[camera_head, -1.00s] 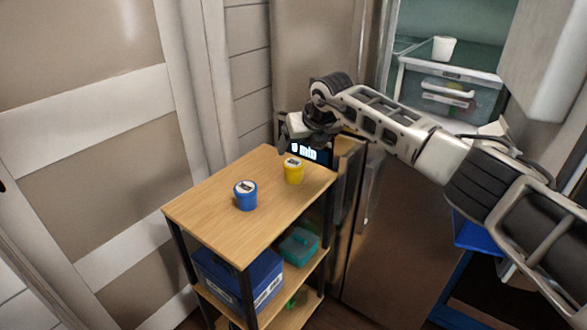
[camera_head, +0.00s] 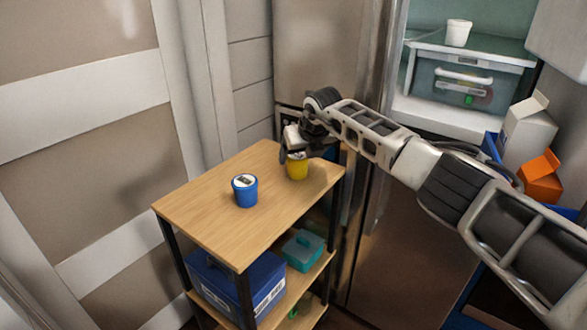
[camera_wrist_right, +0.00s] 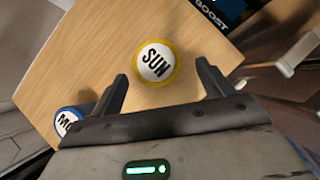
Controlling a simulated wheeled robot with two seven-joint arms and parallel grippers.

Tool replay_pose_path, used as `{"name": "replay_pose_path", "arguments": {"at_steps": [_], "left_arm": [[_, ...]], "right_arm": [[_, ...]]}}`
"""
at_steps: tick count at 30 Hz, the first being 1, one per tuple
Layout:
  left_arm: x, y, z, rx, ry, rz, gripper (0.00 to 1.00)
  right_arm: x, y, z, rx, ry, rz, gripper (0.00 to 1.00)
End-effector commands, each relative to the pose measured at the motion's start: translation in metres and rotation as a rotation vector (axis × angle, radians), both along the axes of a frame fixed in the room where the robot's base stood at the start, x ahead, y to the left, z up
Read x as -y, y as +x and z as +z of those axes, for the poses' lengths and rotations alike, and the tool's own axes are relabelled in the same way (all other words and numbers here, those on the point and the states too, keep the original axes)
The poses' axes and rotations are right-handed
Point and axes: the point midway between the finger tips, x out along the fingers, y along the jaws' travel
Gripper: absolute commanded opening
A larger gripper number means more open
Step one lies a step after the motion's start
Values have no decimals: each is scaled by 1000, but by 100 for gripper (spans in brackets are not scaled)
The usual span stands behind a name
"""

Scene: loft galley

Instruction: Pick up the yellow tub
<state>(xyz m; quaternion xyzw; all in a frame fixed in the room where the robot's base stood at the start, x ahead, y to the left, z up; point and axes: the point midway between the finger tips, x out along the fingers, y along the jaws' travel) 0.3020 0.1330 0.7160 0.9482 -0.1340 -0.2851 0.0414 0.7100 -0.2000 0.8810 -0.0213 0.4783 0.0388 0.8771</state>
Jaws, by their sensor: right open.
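The yellow tub (camera_head: 297,170) stands upright on the wooden top of a small shelf unit (camera_head: 215,218), near its far right corner. In the right wrist view, the yellow tub (camera_wrist_right: 155,62) shows its white lid lettered SUN, ahead of and between the two fingers. My right gripper (camera_head: 298,152) is at the tub, just above it, and hides part of its top. In the right wrist view the right gripper (camera_wrist_right: 163,88) is open and empty. My left gripper is in neither view.
A blue tub (camera_head: 245,191) stands on the same top, left of the yellow one. Below are a blue crate (camera_head: 225,285) and a teal box (camera_head: 303,250). An open fridge stands behind right, holding a white tub (camera_head: 458,33) and a drawer. The front of the top is clear.

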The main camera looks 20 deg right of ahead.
Motion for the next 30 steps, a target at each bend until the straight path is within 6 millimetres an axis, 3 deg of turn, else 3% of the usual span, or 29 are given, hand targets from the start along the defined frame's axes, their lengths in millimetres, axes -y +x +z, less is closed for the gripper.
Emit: {"name": "replay_pose_path", "arguments": {"at_steps": [1, 4, 13, 18, 19, 26, 30], "left_arm": [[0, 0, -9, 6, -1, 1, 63], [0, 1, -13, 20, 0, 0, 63], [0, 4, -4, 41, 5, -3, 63], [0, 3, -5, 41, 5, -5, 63], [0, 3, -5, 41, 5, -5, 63], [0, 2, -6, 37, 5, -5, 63], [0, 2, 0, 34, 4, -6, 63]], "right_arm": [[0, 0, -16, -2, 1, -3, 79], [5, 2, -29, -2, 0, -11, 79], [8, 3, -30, 0, 0, -15, 79], [8, 3, -30, 0, 0, -15, 32], [8, 3, -30, 0, 0, -15, 27], [8, 3, -28, 1, 0, -15, 27], [8, 3, -18, 2, 0, -15, 27]]}}
